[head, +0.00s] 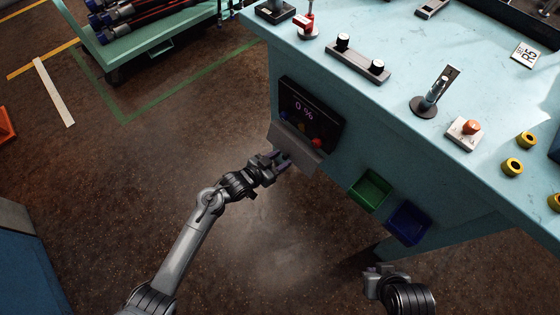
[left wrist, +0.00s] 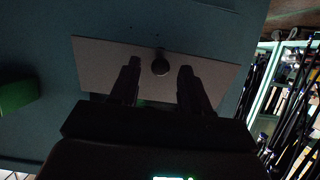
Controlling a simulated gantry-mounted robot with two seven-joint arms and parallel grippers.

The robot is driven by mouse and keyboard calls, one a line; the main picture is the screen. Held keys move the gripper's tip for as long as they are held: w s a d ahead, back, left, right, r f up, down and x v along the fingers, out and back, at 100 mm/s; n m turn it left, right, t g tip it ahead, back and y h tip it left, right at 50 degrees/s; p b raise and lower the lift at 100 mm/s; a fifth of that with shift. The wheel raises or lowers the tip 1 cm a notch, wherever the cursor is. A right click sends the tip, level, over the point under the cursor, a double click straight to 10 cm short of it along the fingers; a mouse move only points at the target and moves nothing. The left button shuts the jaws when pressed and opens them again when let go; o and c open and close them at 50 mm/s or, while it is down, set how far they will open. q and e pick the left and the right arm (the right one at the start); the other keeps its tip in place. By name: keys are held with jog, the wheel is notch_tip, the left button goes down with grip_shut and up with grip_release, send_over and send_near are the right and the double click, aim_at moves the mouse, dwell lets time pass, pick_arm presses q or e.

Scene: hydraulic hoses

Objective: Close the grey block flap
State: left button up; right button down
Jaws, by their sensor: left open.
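The grey flap (head: 297,146) sits on the front of the light-blue bench, just below a dark display panel that reads 0 %. In the left wrist view it is a grey plate (left wrist: 100,65) with a round dark knob (left wrist: 160,67) near its middle. My left gripper (head: 285,161) is open in front of the flap, its fingers on either side of the knob in the left wrist view. I cannot tell whether they touch it. My right gripper (head: 378,275) is low at the lower right, away from the flap; its fingers are not clear.
The display panel (head: 310,114) has coloured buttons. A green bin (head: 370,190) and a blue bin (head: 408,222) hang on the bench front to the right. The bench top (head: 400,120) holds several fittings. A green cart (head: 150,35) stands at the upper left. Floor left of the bench is clear.

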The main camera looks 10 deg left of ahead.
pick_arm(q)
jog(key=shift+w+d, duration=0.1)
jog(key=shift+w, duration=0.1)
grip_shut()
dwell(0.3)
